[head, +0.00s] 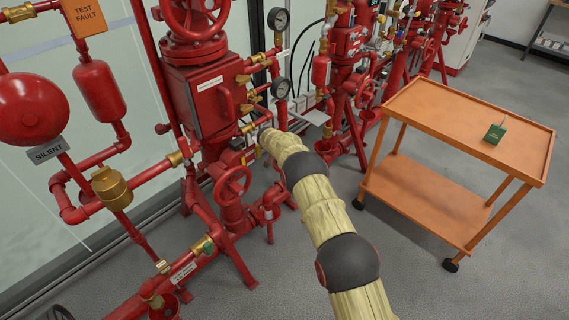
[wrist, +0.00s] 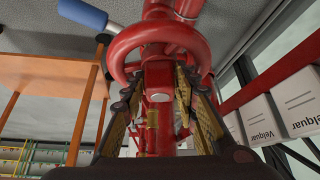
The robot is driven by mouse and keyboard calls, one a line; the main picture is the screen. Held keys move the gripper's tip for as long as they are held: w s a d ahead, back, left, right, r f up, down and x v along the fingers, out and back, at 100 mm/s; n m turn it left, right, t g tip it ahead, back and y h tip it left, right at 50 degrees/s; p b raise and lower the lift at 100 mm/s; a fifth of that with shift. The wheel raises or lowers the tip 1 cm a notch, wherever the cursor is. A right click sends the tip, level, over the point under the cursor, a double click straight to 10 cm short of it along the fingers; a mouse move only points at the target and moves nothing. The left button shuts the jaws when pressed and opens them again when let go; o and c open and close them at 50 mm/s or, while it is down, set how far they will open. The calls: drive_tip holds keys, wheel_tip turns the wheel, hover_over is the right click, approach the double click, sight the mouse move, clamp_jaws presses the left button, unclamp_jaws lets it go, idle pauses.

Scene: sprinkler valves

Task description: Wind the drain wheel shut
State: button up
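A red handwheel (wrist: 163,36) fills the upper middle of the wrist view, with a red valve body below it. My gripper (wrist: 156,84) is open, its two fingers apart at the left and right of the wheel's lower part. Whether the fingertips touch the rim cannot be told. In the head view, my arm reaches in beside the near red riser and hides my gripper. A small red handwheel (head: 232,183) stands low on that riser, left of my arm. I cannot tell which wheel the wrist view shows or which is the drain wheel.
An orange cart (head: 405,108) with a small green box (head: 494,134) stands at the right. Red pipework with gauges (head: 281,88) crowds the left and back. A red alarm bell (head: 30,106) hangs at the left. White boxes (wrist: 292,98) show in the wrist view. Grey floor is clear in front.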

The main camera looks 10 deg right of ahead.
drive_tip(key=shift+o, duration=1.3)
drive_tip(key=shift+r, duration=1.55)
drive_tip(key=n+p, duration=0.1)
drive_tip(key=n+y+p, duration=0.1)
drive_tip(key=n+t+p, duration=0.1)
drive_tip(key=shift+d+r+n+y, duration=0.15)
drive_tip(key=shift+r+n+y, duration=0.1)
drive_tip(key=shift+n+y, duration=0.05)
drive_tip(key=n+y+p, duration=0.1)
drive_tip(key=n+p, duration=0.1)
drive_tip(key=p, duration=0.2)
drive_tip(key=n+y+p, duration=0.1)
drive_tip(key=p, duration=0.3)
drive_tip(key=shift+n+t, duration=0.3)
drive_tip(key=shift+n, duration=0.1)
drive_tip(key=shift+f+n, duration=0.25)
drive_tip(key=shift+n, duration=0.15)
drive_tip(key=shift+n+y+p, duration=0.3)
drive_tip(key=shift+y+p, duration=0.1)
